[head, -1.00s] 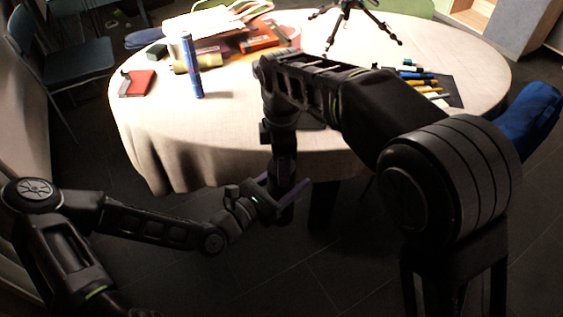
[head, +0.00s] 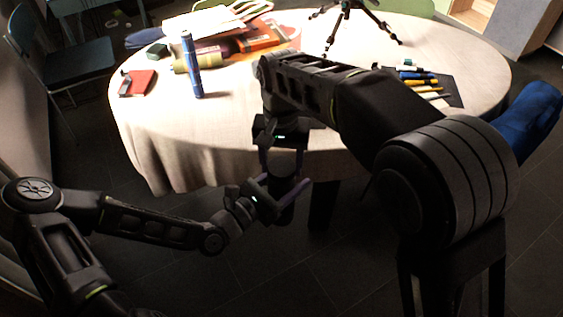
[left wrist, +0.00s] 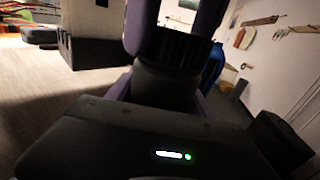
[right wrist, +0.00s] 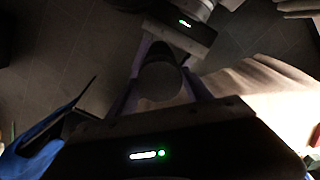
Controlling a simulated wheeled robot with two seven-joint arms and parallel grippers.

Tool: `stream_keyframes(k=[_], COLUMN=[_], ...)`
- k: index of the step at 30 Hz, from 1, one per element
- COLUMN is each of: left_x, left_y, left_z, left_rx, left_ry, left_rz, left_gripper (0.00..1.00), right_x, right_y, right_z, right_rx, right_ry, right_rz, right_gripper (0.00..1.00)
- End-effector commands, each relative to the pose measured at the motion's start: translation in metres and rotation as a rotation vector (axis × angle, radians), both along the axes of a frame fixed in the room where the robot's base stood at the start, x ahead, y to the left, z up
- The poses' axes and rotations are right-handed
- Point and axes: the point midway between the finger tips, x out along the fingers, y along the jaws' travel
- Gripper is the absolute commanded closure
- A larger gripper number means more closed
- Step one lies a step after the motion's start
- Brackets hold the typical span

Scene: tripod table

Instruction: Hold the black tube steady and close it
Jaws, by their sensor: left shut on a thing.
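The black tube (head: 284,212) is upright in front of the table. My left gripper (head: 278,193) is shut around its side; the tube also shows in the left wrist view (left wrist: 163,88). My right gripper (head: 282,165) points down from above, its two fingers on either side of the tube's top. In the right wrist view the round dark top (right wrist: 160,82) lies between my right fingers, with a gap at the right finger, so this gripper looks open. I cannot make out a separate cap in the dark.
The round table (head: 235,115) with a pale cloth stands behind. On it are a blue tube (head: 191,68), a red box (head: 137,83), a small tripod (head: 348,22) and several pens on a dark mat (head: 450,88). Open floor lies below the grippers.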

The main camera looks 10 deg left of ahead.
Motion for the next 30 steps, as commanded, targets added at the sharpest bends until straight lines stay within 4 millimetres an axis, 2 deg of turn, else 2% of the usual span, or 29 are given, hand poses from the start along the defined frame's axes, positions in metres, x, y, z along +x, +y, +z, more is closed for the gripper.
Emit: stream_keyframes(k=[1, 8, 19, 23, 30], left_x=[-0.001, 0.000, 0.000, 0.000, 0.000], left_y=[-0.001, -0.001, 0.000, 0.000, 0.000], left_z=[0.001, 0.001, 0.001, 0.001, 0.001], left_rx=[-0.001, -0.001, -0.001, -0.001, -0.001], left_ry=[-0.002, -0.002, -0.002, -0.002, -0.002], left_rz=[-0.003, -0.001, 0.000, 0.000, 0.000], left_gripper=[1.00, 1.00, 1.00, 1.00, 1.00], right_x=[0.000, 0.000, 0.000, 0.001, 0.001], right_y=[0.001, 0.000, 0.000, 0.001, 0.000], right_z=[0.001, 0.000, 0.005, 0.018, 0.055], right_rx=[0.002, 0.001, 0.001, 0.003, 0.003], right_ry=[-0.001, 0.000, -0.001, -0.002, -0.002], right_rz=[0.001, 0.002, 0.003, 0.003, 0.001], right_gripper=[0.38, 0.19, 0.18, 0.18, 0.18])
